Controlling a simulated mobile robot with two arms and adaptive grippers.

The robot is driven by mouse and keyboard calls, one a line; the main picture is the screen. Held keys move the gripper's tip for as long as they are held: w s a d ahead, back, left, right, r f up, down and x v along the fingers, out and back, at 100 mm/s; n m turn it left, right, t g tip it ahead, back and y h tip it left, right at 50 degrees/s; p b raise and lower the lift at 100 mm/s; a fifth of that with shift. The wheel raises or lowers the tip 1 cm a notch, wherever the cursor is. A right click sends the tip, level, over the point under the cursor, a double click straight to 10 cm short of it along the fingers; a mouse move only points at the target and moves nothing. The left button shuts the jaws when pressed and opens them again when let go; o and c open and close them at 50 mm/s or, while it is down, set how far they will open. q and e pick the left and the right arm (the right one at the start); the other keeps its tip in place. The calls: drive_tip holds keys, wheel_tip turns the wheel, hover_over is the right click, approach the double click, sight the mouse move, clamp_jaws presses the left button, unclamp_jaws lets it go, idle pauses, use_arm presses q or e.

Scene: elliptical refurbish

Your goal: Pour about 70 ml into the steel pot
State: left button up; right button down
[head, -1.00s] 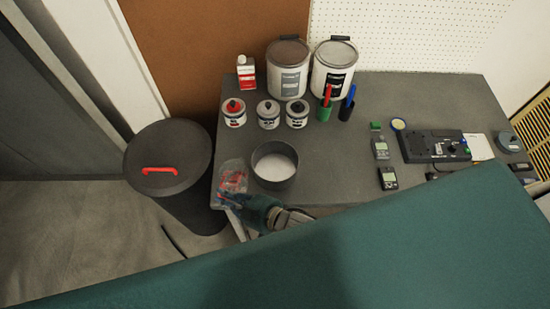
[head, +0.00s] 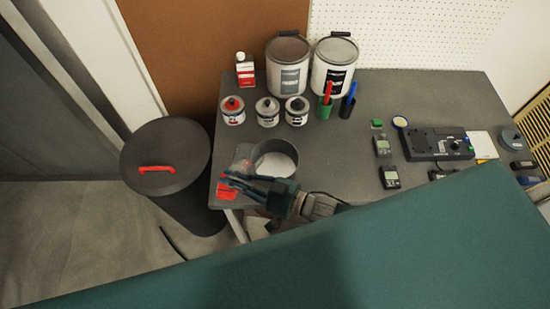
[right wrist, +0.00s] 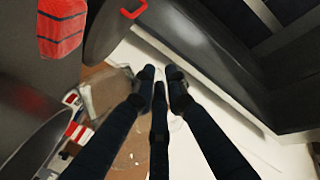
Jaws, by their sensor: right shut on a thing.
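The steel pot (head: 279,147) stands at the near left of the grey table, open at the top, with a pale inside. My right gripper (head: 229,180) comes in across the pot's near side, its fingertips just left of the pot. It is shut on a clear vessel (head: 243,154), which is see-through and hard to make out; it appears tilted beside the pot's left rim. I cannot tell its liquid level or whether anything flows. In the right wrist view the fingers (right wrist: 160,75) are close together. My left gripper is not in view.
A red item (head: 226,191) lies at the table's left corner. A dark bin (head: 165,185) with a red handle stands left. Behind the pot are small cans (head: 267,112), a red-and-white bottle (head: 245,70) and two large tins (head: 288,68). Meters (head: 390,178) lie right.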

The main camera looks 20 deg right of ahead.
sight(246, 171)
drive_tip(key=shift+w+d+r, duration=0.15)
drive_tip(key=shift+d+r, duration=0.05)
drive_tip(key=shift+d, duration=0.1)
drive_tip(key=shift+d+m+t+y+b, duration=0.3)
drive_tip(key=shift+m+y+b, duration=0.3)
drive_tip(key=shift+b, duration=0.65)
drive_tip(key=shift+w+d+r+m+t+y+b, duration=0.1)
drive_tip(key=shift+d+r+m+t+y+b, duration=0.15)
drive_tip(key=shift+m+b, duration=0.45)
drive_tip(key=shift+w+d+r+m+t+y+b, duration=0.15)
drive_tip(key=shift+m+t+b, duration=0.3)
drive_tip(key=shift+b, duration=0.3)
drive_tip(key=shift+s, duration=0.1)
drive_tip(key=shift+d+r+m+t+b, duration=0.2)
drive_tip(key=shift+r+m+b, duration=0.1)
drive_tip(key=shift+r+m, duration=0.15)
drive_tip(key=shift+d+r+m+t+b, duration=0.1)
drive_tip(key=shift+r+m+t+b, duration=0.1)
drive_tip(key=shift+r+m+b, duration=0.15)
drive_tip(key=shift+d+m+t+b, duration=0.3)
drive_tip(key=shift+d+m+b, duration=0.15)
drive_tip(key=shift+d+b, duration=0.05)
drive_tip(key=shift+d+m+t+y+b, duration=0.3)
drive_tip(key=shift+m+b, duration=0.2)
drive_tip(key=shift+b, duration=0.2)
